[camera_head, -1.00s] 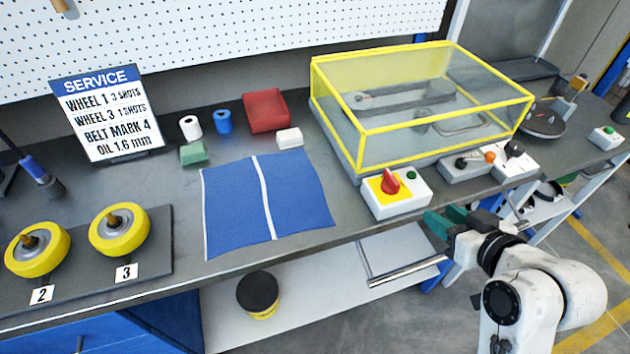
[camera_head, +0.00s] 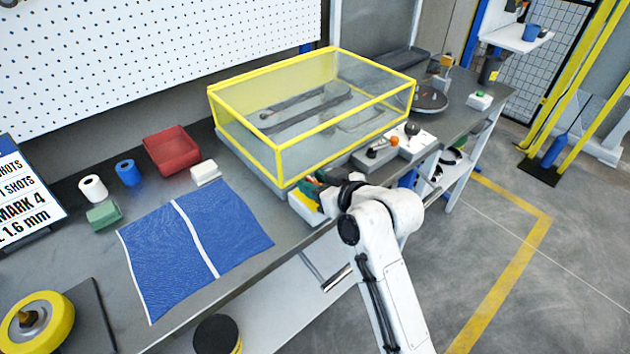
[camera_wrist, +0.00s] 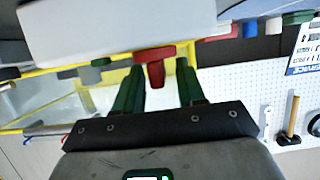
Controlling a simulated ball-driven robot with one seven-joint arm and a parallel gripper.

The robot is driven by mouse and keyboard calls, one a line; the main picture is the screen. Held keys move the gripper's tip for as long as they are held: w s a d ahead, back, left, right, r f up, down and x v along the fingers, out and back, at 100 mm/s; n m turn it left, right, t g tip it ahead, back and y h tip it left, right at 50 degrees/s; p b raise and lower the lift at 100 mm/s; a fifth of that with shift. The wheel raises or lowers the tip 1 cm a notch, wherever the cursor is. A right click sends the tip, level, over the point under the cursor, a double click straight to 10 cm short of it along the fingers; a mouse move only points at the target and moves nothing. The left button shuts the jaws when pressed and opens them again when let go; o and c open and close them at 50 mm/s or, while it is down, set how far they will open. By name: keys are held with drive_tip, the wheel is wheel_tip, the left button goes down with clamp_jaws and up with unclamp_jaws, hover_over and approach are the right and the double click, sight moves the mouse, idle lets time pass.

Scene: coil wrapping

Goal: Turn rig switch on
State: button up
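The rig switch is a red rotary knob on a yellow plate, on a white box (camera_head: 308,213) at the bench's front edge. My gripper (camera_head: 319,187) is over this box in the head view and hides most of the knob. In the wrist view the red knob (camera_wrist: 153,68) shows between the green fingertips of my gripper (camera_wrist: 161,72). The fingers are open, with a visible gap on each side of the knob's stem. The white box fills the top of that view.
The yellow-framed clear guard (camera_head: 275,148) stands right behind the switch box. A blue cloth (camera_head: 200,240) lies to the left. Open floor lies at right.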

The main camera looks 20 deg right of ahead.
drive_tip(key=shift+w, duration=0.1)
drive_tip(key=shift+c, duration=0.3)
clamp_jaws()
